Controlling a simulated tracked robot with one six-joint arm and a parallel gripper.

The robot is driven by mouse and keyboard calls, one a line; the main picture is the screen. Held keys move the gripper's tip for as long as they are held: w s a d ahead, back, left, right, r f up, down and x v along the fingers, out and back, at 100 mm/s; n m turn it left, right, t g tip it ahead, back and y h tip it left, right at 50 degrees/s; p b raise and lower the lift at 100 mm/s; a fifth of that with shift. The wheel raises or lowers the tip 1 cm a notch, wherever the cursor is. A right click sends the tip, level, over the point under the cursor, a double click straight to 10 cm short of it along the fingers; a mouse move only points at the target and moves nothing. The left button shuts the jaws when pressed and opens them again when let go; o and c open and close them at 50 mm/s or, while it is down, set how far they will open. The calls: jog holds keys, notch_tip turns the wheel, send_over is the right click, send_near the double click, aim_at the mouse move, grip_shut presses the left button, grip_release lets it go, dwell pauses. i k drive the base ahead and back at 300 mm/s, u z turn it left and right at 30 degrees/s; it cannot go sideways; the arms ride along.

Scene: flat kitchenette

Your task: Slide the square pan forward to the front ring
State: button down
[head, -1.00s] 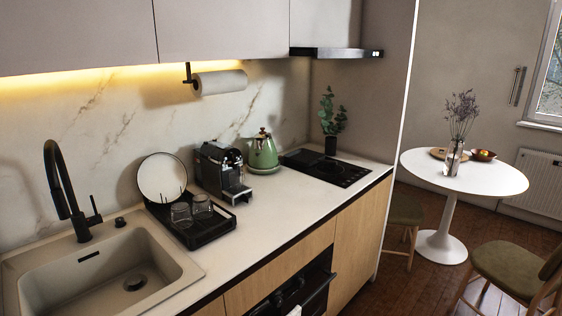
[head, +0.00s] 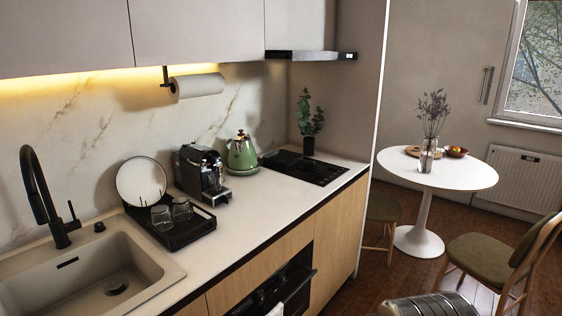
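The black hob (head: 325,177) is set into the far right end of the counter. A dark, low, squarish shape (head: 284,158) lies at its back left. It may be the square pan, but it is black on black and too small to tell for sure. The separate rings cannot be made out clearly at this distance. My gripper's fingers do not show in the head view.
A green kettle (head: 242,155) stands left of the hob, and a coffee machine (head: 202,172) beyond it. A potted plant (head: 308,122) stands behind the hob, under the hood (head: 310,56). A round white table (head: 450,178) and a chair (head: 490,252) stand right.

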aim_at(286, 159)
jog(key=z, duration=0.05)
jog(key=i, duration=1)
jog(key=z, duration=1.9)
jog(key=i, duration=0.85)
jog(key=u, duration=0.05)
